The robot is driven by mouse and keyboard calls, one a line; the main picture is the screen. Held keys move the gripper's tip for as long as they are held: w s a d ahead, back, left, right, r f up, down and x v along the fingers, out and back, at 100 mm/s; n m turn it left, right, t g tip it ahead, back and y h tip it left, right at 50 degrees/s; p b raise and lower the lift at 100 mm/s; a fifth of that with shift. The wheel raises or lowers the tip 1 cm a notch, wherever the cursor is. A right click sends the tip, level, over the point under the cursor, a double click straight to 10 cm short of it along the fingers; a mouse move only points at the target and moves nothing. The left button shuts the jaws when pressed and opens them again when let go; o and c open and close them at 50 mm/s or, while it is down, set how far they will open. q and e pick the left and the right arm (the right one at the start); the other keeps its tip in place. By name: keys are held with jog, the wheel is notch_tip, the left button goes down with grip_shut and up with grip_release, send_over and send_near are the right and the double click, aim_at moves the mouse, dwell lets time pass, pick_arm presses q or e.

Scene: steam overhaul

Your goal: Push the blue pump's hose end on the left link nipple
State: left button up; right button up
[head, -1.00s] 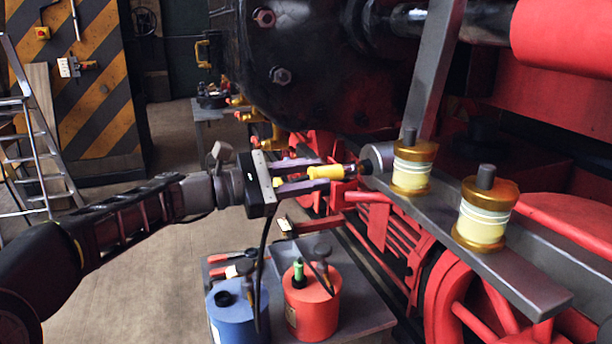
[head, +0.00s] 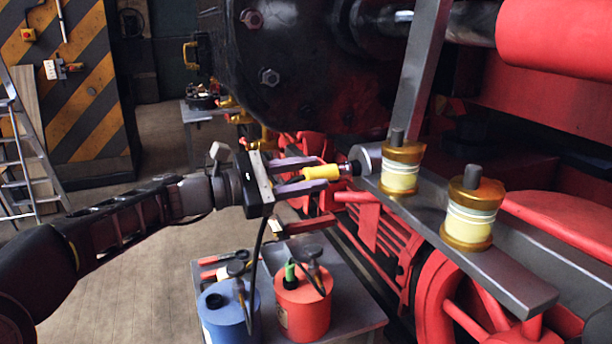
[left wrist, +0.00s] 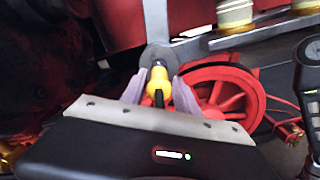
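The blue pump (head: 225,318) stands on a small cart at the bottom of the head view. Its black hose (head: 257,262) rises to my left gripper (head: 318,173). The gripper's pale fingers are shut on the yellow hose end (head: 322,172), which also shows between them in the left wrist view (left wrist: 159,84). The hose end points right at the grey round link boss (head: 364,159). A dark, short piece, seemingly the left link nipple (head: 351,169), lies between them. I cannot tell whether the hose end is seated on it. My right gripper is not in view.
A red pump (head: 303,306) with a green fitting stands beside the blue one on the grey cart (head: 350,322). Two brass-and-cream cups (head: 401,166) (head: 472,212) stand on the steel bar right of the boss. A red wheel and dark cylinder crowd the area.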

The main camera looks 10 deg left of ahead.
pick_arm(q)
jog(key=o, duration=0.3)
jog(key=shift+o, duration=0.2)
jog(key=shift+f, duration=0.1)
jog(key=shift+a, duration=0.15)
jog(key=b+v, duration=0.1)
jog(key=v, duration=0.6)
jog(key=shift+s+a, duration=0.25)
